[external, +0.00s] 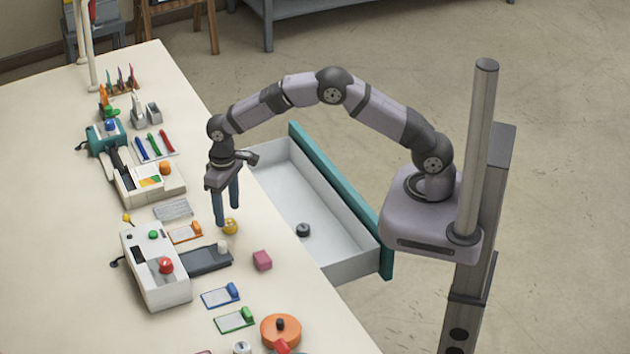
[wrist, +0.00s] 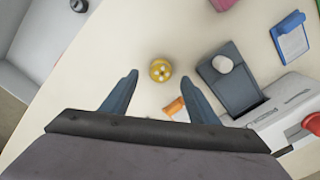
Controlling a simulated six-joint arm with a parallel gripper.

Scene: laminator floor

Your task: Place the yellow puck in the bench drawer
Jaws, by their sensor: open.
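The yellow puck (external: 230,227) lies on the bench top near its drawer-side edge. In the wrist view the puck (wrist: 160,70) shows ahead of and between my finger tips, with pale dots on top. My gripper (external: 227,208) points down beside the puck, open and empty; its two blue-grey fingers also show in the wrist view (wrist: 160,85). Whether a finger touches the puck is unclear. The bench drawer (external: 345,272) is pulled open, with a teal front and grey walls. A dark round puck (external: 303,230) lies inside it.
A pink block (external: 262,260) lies near the bench edge. A dark pad (external: 206,260) with a white knob adjoins the white machine (external: 155,265) with a red button. An orange-tagged card (external: 185,233) is close to the yellow puck. Much of the drawer floor is clear.

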